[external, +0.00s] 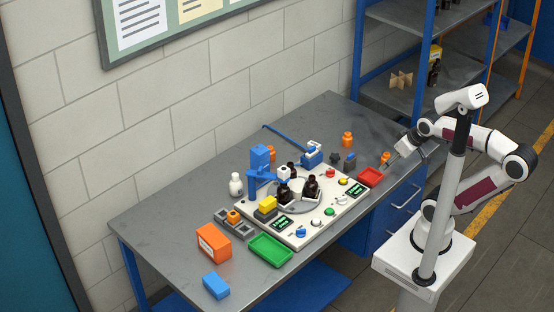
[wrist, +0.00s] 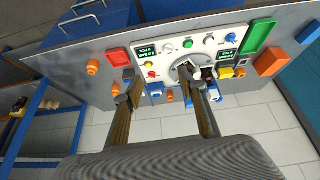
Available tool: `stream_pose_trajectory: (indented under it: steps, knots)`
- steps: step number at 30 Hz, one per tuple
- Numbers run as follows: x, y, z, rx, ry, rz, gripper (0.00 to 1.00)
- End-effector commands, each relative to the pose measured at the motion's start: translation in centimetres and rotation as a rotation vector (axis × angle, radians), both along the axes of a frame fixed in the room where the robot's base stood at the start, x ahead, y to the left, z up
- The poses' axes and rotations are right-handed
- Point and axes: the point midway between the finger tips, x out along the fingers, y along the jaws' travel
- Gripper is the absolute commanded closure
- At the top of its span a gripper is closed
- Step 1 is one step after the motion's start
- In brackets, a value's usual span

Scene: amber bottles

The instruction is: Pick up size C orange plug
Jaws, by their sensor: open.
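Several orange plugs show in the external view. One orange plug (external: 385,158) stands near the table's right end, and another (external: 347,139) stands farther back. A third (external: 270,153) is partly hidden behind the blue stand, and a fourth (external: 233,216) sits in a grey holder at the front left. I cannot read size letters on any of them. My gripper (external: 391,166) is at the table's right end, close to the first plug. In the wrist view my gripper (wrist: 159,76) is open, its fingers apart with no plug between them; that plug (wrist: 92,67) lies left of the fingers.
A red tray (external: 370,177) lies next to the right-end plug. The white panel (external: 330,219) with dark bottles (external: 312,187), buttons and displays fills the middle. A green tray (external: 270,250), an orange box (external: 213,243) and a blue block (external: 215,285) lie at the front left.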

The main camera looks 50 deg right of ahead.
Motion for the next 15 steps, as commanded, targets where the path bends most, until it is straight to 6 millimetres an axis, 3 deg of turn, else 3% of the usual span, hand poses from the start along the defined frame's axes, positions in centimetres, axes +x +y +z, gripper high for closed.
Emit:
stream_pose_trajectory:
  steps: [5,15]
  knots:
    - [3.0,-1.3,1.6,-0.08,-0.041,0.05,0.59]
    - [12.3,-4.9,6.3,-0.338,-0.159,0.222,0.59]
